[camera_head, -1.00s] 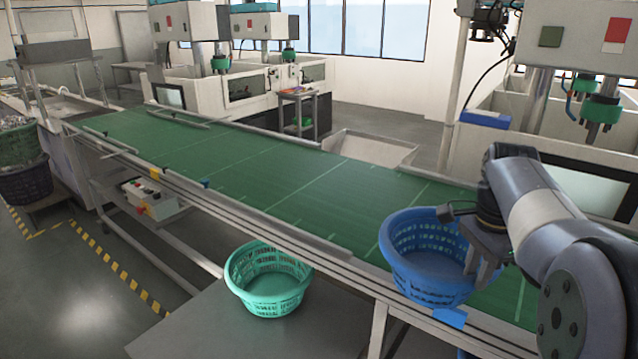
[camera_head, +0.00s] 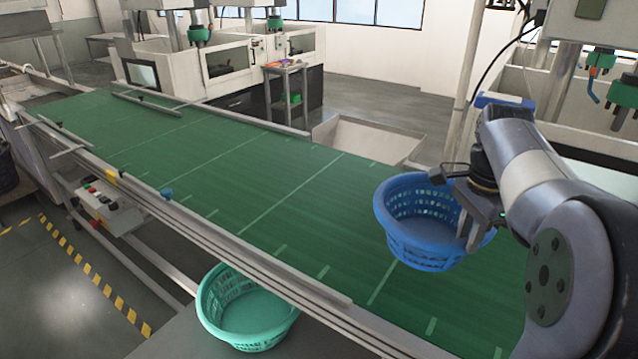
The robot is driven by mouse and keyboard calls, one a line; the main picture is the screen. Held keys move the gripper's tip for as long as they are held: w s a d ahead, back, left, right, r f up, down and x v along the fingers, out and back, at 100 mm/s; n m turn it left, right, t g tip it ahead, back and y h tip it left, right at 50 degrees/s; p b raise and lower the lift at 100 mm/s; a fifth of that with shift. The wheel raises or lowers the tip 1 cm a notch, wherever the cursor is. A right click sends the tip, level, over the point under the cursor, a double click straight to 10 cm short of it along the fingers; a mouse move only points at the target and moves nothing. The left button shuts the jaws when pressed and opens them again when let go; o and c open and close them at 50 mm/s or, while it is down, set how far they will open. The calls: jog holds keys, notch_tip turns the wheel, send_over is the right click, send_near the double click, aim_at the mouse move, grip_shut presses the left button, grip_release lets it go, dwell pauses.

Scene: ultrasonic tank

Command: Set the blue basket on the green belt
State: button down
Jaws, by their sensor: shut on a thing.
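The blue basket (camera_head: 425,215) is upright over the right part of the green belt (camera_head: 250,185). My gripper (camera_head: 468,232) is shut on the basket's right rim. The basket's base overlaps the belt surface in the picture; I cannot tell whether it touches the belt or hangs just above it. My arm comes in from the right and hides part of the belt's right end.
A teal basket (camera_head: 245,310) stands on a grey surface below the belt's near rail (camera_head: 240,258). A white chute (camera_head: 368,138) adjoins the belt's far edge. The belt left of the blue basket is clear. A control box (camera_head: 105,205) hangs at the near side.

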jog(key=shift+w, duration=0.25)
jog(key=shift+s+f, duration=0.15)
jog(key=shift+f, duration=0.1)
notch_tip(320, 180, down, 10)
jog(key=shift+r+p, duration=0.25)
jog(key=shift+p, duration=0.1)
jog(key=c, duration=1.3)
grip_release()
jog(key=shift+f, duration=0.1)
jog(key=shift+o, duration=0.2)
notch_tip(320, 180, up, 12)
jog(key=shift+r, duration=0.15)
